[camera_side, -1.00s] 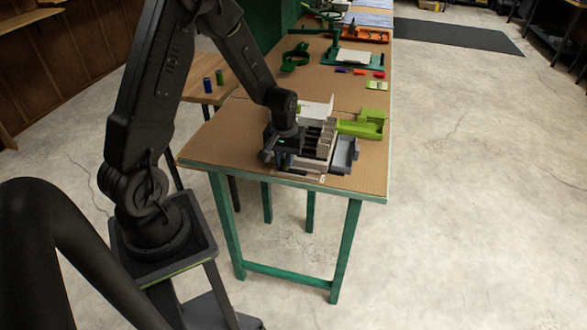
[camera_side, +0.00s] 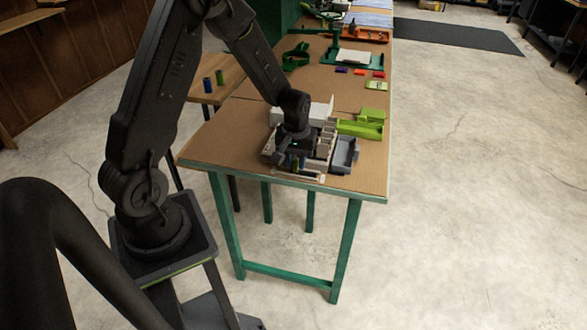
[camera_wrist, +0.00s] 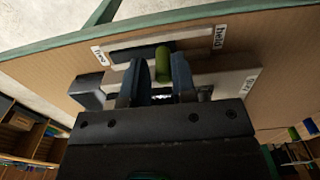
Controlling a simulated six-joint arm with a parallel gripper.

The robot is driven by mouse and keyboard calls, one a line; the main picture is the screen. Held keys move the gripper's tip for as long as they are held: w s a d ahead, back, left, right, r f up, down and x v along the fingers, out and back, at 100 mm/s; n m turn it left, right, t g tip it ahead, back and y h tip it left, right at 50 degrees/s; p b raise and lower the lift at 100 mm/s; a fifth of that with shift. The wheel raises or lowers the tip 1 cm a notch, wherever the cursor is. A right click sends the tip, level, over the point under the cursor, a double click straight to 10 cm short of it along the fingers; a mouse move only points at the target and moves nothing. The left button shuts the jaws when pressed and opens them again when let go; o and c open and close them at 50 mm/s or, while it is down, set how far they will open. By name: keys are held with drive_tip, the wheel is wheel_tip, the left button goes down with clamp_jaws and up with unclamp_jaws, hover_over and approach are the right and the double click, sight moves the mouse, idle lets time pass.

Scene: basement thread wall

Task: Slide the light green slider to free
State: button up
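The light green slider (camera_wrist: 162,64) is a short upright cylinder in the wrist view. It stands at a dark slot (camera_wrist: 130,50) in a pale panel, right of the slot's middle. A label "free" (camera_wrist: 99,55) is at the slot's left end and a label "held" (camera_wrist: 220,38) at its right end. My gripper (camera_wrist: 160,72) has its two blue fingers apart, one on each side of the slider. The right finger looks close to it; contact cannot be told. In the side view my gripper (camera_side: 292,162) is low over the device, and the slider is hidden.
A grey tray (camera_side: 344,155) and a light green block-like part (camera_side: 362,126) stand right of the device. A white box (camera_side: 303,112) is behind it. Small coloured pieces (camera_side: 360,72) lie farther back. The cardboard-brown tabletop (camera_side: 225,140) is clear on the left.

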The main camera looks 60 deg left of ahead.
sight(296, 160)
drive_tip(key=o, duration=0.3)
drive_tip(key=shift+r, duration=0.1)
drive_tip(key=shift+r, duration=2.9)
drive_tip(key=shift+r, duration=2)
